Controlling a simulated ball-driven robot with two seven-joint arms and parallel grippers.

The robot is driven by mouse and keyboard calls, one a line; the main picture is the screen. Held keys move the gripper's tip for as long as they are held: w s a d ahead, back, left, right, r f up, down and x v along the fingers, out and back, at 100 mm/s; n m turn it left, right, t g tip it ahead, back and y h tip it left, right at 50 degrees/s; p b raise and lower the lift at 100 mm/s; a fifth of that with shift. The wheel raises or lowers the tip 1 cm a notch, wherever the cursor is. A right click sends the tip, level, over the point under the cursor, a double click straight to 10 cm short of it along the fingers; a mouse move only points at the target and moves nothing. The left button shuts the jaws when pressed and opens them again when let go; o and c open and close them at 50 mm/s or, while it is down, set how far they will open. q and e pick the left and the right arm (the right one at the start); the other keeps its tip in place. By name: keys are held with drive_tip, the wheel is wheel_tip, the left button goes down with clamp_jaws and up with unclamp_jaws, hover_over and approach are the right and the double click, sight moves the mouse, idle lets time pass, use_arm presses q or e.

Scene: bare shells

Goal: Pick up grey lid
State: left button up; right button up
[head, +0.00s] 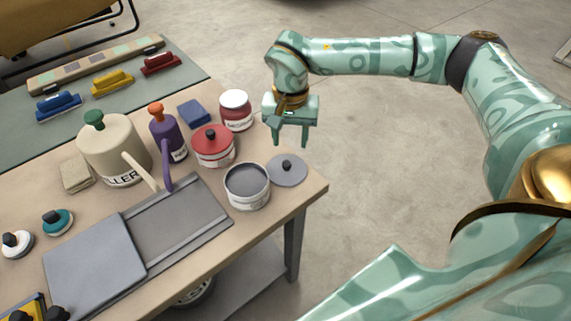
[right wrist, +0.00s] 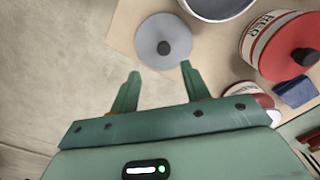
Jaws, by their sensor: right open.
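The grey lid (head: 287,171) is a flat round disc with a dark knob, lying on the table near its right corner. It also shows in the right wrist view (right wrist: 148,48), just beyond my fingertips. My right gripper (head: 293,142) is open and empty, above the table's right edge and apart from the lid. Its two fingers show in the right wrist view (right wrist: 158,75), with the knob roughly in line between them. An open grey pot (head: 247,187) stands directly left of the lid. My left gripper is not in view.
A red pot with a red lid (head: 213,147) and a jar with a white lid (head: 236,111) stand behind the grey pot. A purple can (head: 167,135), a cream can (head: 115,150) and a grey sliding tray (head: 180,222) are further left. Floor is clear right of the table.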

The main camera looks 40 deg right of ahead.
sight(287, 163)
wheel_tip(287, 163, down, 3)
drive_tip(key=shift+r, duration=0.1)
drive_tip(key=f, duration=0.1)
drive_tip(key=f+b, duration=0.1)
drive_tip(key=f, duration=0.1)
drive_tip(key=f+b, duration=0.1)
drive_tip(key=f, duration=0.1)
drive_tip(key=shift+w+a+f, duration=0.15)
drive_tip(key=shift+w+a, duration=0.05)
drive_tip(key=shift+a, duration=0.15)
clamp_jaws()
